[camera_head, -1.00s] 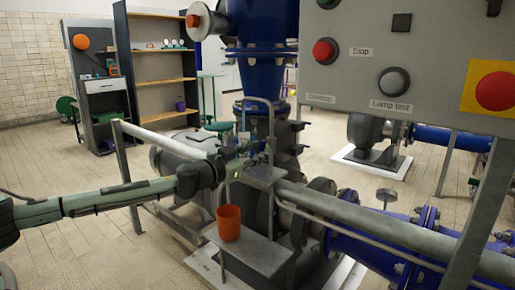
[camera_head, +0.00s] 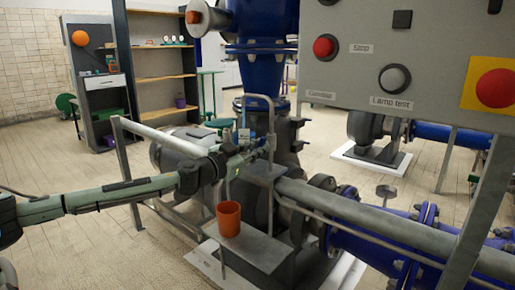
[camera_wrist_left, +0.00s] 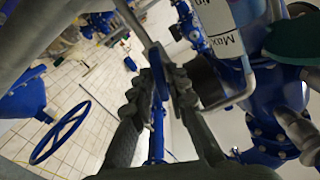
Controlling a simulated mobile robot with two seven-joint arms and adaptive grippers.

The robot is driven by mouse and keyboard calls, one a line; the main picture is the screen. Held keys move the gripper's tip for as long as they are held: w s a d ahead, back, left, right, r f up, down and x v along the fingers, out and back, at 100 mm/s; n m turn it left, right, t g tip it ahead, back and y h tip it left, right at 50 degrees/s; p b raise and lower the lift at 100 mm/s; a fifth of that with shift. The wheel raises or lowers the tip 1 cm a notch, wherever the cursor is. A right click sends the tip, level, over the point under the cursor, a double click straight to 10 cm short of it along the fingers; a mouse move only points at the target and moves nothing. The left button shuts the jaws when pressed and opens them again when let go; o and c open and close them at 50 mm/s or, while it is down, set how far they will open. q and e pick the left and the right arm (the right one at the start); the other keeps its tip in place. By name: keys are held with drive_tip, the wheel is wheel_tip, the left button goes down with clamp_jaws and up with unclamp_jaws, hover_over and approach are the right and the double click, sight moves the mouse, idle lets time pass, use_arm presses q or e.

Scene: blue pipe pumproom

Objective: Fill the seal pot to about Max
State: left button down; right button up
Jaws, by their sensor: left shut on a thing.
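The seal pot (camera_wrist_left: 226,38) is a clear vessel in the left wrist view, with a white label reading "Max" and part of "Min". Its liquid level cannot be made out. In the head view it is a small pale shape (camera_head: 243,137) behind the bracket. My left gripper (camera_head: 238,162) is beside the pot's pipework. In the left wrist view its dark fingers (camera_wrist_left: 161,95) are shut on a narrow blue handle (camera_wrist_left: 157,78). What the handle joins is partly hidden. An orange cup (camera_head: 229,219) stands upright below the gripper. My right gripper is out of view.
The cup stands on a grey plate (camera_head: 262,253) above the pump base. A bent grey pipe (camera_head: 271,120) rises near the gripper. A control panel (camera_head: 425,50) hangs at upper right, and a thick grey pipe (camera_head: 370,228) runs to lower right.

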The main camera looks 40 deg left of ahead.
use_arm(q)
drive_tip(key=m+p, duration=0.2)
drive_tip(key=m, duration=1.1)
drive_tip(key=shift+d+f+p, duration=0.1)
drive_tip(key=shift+p, duration=0.2)
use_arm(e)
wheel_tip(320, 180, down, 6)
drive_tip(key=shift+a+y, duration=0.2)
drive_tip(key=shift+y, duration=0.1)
use_arm(q)
drive_tip(key=shift+m, duration=0.3)
drive_tip(key=c, duration=1.6)
unclamp_jaws()
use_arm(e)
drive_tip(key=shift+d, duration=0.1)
